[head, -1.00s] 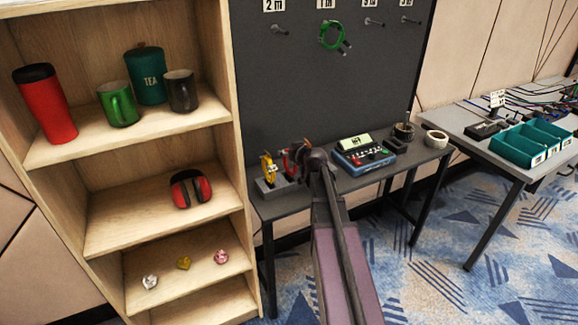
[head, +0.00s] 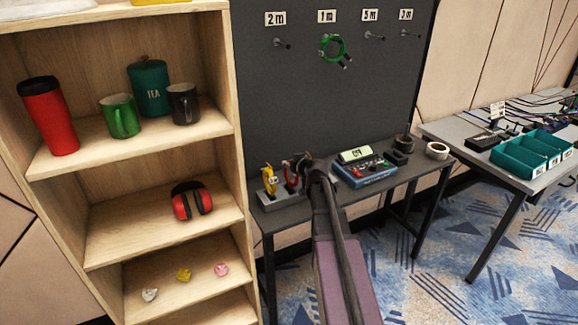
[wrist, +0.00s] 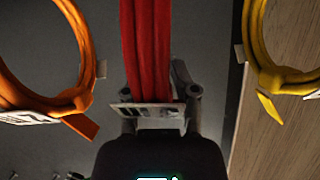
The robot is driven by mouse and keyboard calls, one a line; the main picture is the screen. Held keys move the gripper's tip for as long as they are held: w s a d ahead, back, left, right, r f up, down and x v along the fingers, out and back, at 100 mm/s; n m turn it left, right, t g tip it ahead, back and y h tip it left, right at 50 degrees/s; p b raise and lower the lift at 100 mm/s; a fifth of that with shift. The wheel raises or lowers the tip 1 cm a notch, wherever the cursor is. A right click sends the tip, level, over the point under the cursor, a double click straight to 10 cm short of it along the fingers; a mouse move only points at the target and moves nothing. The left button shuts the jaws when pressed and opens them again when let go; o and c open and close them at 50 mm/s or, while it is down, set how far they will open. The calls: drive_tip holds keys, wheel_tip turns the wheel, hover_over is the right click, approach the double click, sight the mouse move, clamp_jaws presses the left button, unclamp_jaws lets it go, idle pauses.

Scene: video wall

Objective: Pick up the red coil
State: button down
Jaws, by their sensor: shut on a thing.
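The red coil (head: 288,177) shows in the head view at the grey holder (head: 270,202) on the small dark table, partly hidden by my gripper (head: 303,166). In the wrist view the red coil (wrist: 147,50) runs down the middle, seen edge-on. My gripper (wrist: 162,90) is shut on it, with a white label just below the fingers. An orange coil (wrist: 75,50) is to its left and a yellow coil (wrist: 255,50) to its right, both apart from the fingers. The yellow coil (head: 269,180) also stands in the holder in the head view. I cannot tell whether the red coil is clear of the holder.
A blue meter (head: 364,170) and a tape roll (head: 437,150) lie right of my gripper. A green coil (head: 333,48) hangs on the dark pegboard (head: 300,100); the other pegs are bare. A wooden shelf (head: 240,130) stands close on the left.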

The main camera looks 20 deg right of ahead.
drive_tip(key=shift+r+p, duration=1.55)
drive_tip(key=shift+r, duration=0.1)
drive_tip(key=s+r+p, duration=0.1)
drive_tip(key=s, duration=1.5)
drive_tip(key=shift+r, duration=0.2)
drive_tip(key=shift+d, duration=0.1)
